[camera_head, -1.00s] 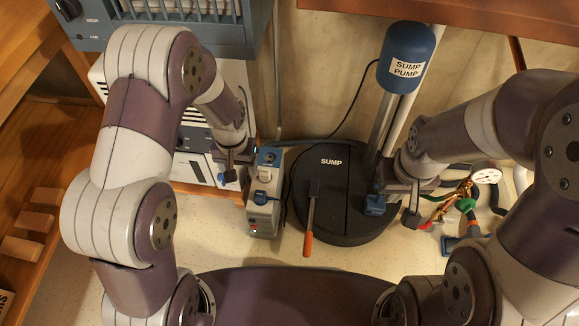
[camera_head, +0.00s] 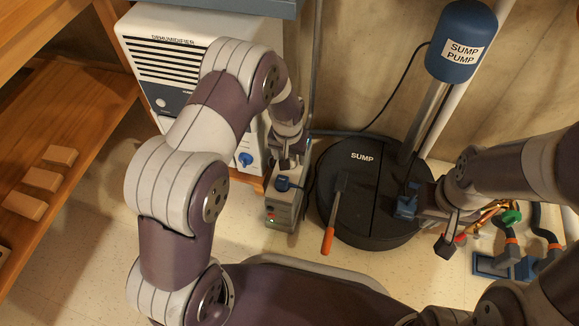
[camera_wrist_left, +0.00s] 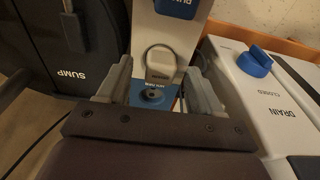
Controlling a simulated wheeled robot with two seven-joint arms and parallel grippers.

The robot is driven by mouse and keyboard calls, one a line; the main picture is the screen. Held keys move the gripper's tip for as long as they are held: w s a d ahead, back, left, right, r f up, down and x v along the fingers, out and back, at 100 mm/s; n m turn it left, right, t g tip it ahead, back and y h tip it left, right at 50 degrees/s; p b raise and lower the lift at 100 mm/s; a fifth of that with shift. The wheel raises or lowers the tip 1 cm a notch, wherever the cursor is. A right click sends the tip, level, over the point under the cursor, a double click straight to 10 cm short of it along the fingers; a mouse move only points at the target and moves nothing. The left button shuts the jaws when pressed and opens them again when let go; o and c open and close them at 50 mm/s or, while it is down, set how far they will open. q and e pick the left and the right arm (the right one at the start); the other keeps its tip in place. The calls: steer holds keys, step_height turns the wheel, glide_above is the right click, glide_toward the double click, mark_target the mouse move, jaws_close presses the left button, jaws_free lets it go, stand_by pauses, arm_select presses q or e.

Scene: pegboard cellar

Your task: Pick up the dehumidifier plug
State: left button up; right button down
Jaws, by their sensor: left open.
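In the left wrist view a pale plug (camera_wrist_left: 160,66) with a dark loop round its top sits on the outlet box between my spread left fingers. Its small label is too blurred to read. My left gripper (camera_wrist_left: 157,76) is open, with one finger on each side of it. In the head view my left gripper (camera_head: 286,160) is over the back end of the outlet box (camera_head: 283,212) and hides the pale plug. A blue plug (camera_head: 284,183) shows just in front. My right gripper (camera_head: 428,220) looks open and empty at the right of the sump lid.
The white dehumidifier (camera_head: 190,35) with a blue drain knob (camera_head: 245,160) stands left of the outlet box. The black sump lid (camera_head: 350,205), with an orange-handled tool (camera_head: 328,238) on it, is close on the right. The blue sump pump (camera_head: 462,45) stands behind it.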

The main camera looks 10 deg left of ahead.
mark_target(290, 157)
arm_select(q)
steer(key=shift+r, duration=0.15)
jaws_close()
step_height(290, 157, up, 5)
steer(key=p, duration=0.4)
steer(key=shift+r+p, duration=0.1)
steer(key=shift+p, duration=0.25)
steer(key=s+d+r+p, duration=0.1)
steer(key=d+r+p, duration=0.1)
steer(key=d, duration=0.3)
steer(key=s+d+r+p, duration=0.2)
steer(key=d+r+p, duration=0.1)
steer(key=d, duration=0.3)
steer(key=shift+s+r, duration=0.3)
steer(key=shift+r, duration=0.1)
steer(key=shift+w+p, duration=0.1)
steer(key=shift+p, duration=0.2)
